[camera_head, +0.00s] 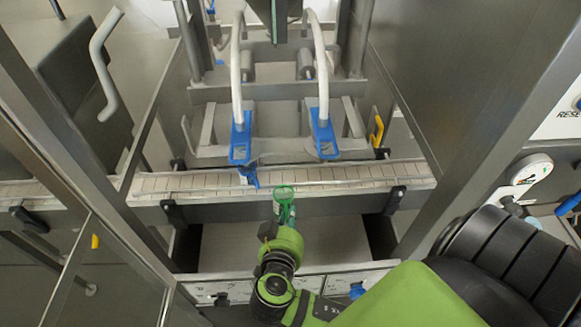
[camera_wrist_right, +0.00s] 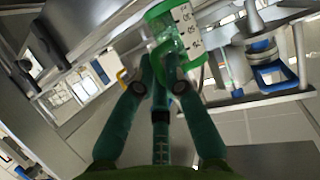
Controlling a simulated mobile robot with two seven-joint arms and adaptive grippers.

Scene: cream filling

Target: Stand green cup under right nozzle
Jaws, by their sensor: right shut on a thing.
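The green cup (camera_head: 284,191) is at the front edge of the conveyor in the head view, left of the right nozzle (camera_head: 322,135) and lower in the picture. In the wrist view the cup (camera_wrist_right: 188,22) is translucent with a green rim, a green handle and a marked white scale. My right gripper (camera_head: 286,213) is shut on the green cup; its fingers (camera_wrist_right: 164,78) meet at the cup's handle side. The head view does not settle whether the cup touches the belt. My left gripper is not in view.
The tiled conveyor belt (camera_head: 335,174) runs across under the nozzles. A left nozzle (camera_head: 240,140) hangs above a small blue item (camera_head: 249,177) on the belt. Black clamps (camera_head: 395,198) stick out at the front rail. Metal posts flank the opening.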

